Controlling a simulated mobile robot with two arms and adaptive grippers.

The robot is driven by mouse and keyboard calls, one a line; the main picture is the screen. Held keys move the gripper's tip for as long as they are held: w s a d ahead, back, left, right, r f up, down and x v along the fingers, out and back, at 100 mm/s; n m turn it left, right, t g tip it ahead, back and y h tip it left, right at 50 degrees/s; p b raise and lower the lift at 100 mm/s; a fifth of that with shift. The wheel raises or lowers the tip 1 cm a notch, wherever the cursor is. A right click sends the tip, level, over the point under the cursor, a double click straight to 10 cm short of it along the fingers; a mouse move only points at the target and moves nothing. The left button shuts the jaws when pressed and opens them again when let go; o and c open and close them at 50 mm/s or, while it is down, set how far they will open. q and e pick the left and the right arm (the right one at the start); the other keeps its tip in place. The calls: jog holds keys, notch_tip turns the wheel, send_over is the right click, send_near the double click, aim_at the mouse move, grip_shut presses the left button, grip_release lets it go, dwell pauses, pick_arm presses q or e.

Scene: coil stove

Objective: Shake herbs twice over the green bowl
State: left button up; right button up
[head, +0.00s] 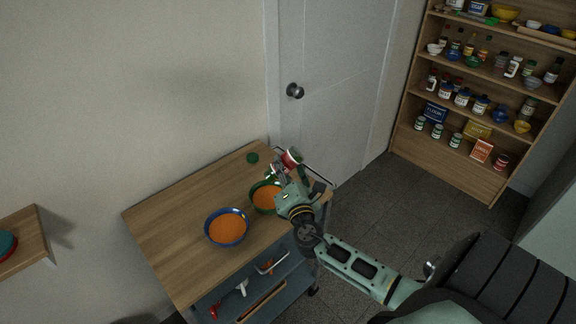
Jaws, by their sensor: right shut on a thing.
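The green bowl (264,196) stands on the wooden cart top, filled with orange food. My right gripper (284,172) is above the right side of this bowl and hides part of its rim. It is shut on a small red and white herb shaker (291,158), which is held tilted above the far side of the bowl. Whether anything falls from the shaker is too small to tell. A small green lid (252,158) lies on the cart top behind the bowl. My left gripper is not in view.
A blue bowl (227,228) with orange food stands left of the green bowl. The cart top (165,215) is clear at the left. A door (325,80) stands behind the cart. A shelf (462,170) of jars and bowls is at the right.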

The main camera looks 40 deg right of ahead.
aim_at(286, 160)
jog(key=shift+r, duration=0.2)
jog(key=shift+r+p, duration=1.9)
jog(key=shift+r, duration=0.25)
notch_tip(286, 160, down, 5)
jog(key=b, duration=0.5)
jog(key=shift+w+r, duration=0.1)
jog(key=shift+r, duration=0.05)
jog(key=shift+r, duration=0.1)
